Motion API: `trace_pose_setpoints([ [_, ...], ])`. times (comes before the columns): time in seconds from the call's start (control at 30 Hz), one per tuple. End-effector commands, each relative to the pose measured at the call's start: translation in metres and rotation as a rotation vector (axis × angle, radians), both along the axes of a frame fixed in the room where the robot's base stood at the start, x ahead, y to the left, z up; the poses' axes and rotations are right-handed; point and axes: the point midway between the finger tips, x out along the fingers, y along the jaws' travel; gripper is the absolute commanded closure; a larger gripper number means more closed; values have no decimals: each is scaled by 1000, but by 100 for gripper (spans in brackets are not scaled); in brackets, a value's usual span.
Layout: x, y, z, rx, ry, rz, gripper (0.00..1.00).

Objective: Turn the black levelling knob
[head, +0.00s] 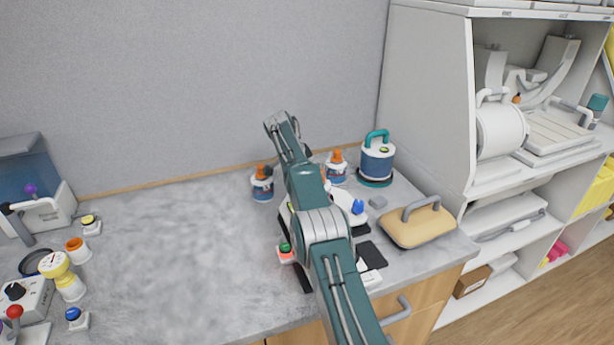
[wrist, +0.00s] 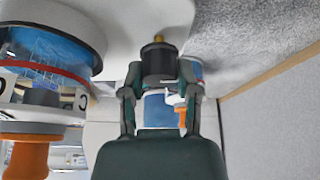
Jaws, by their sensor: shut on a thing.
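The black levelling knob (wrist: 158,62) shows in the wrist view, a short black cylinder on a brass stem under a white body (wrist: 120,22). My gripper (wrist: 158,78) is shut on the knob, one finger on each side of it. In the head view my arm covers the gripper and the knob. Part of a white device (head: 342,196) with a blue knob (head: 357,207) shows beside the arm there.
Bottles with orange tops (head: 262,182) (head: 337,167) and a blue canister with a teal handle (head: 377,158) stand behind the device. A tan padded block (head: 417,226) lies to the right. The left-middle counter (head: 180,260) is clear.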

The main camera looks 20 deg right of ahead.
Motion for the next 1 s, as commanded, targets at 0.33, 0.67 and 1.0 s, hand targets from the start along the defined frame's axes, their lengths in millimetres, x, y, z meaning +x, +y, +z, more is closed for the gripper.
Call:
trace_pose_setpoints([
  [0.33,0,4,-6,7,8,5,50],
  [0.67,0,2,-2,3,1,3,24],
  [1.0,-1,1,1,3,0,42,24],
])
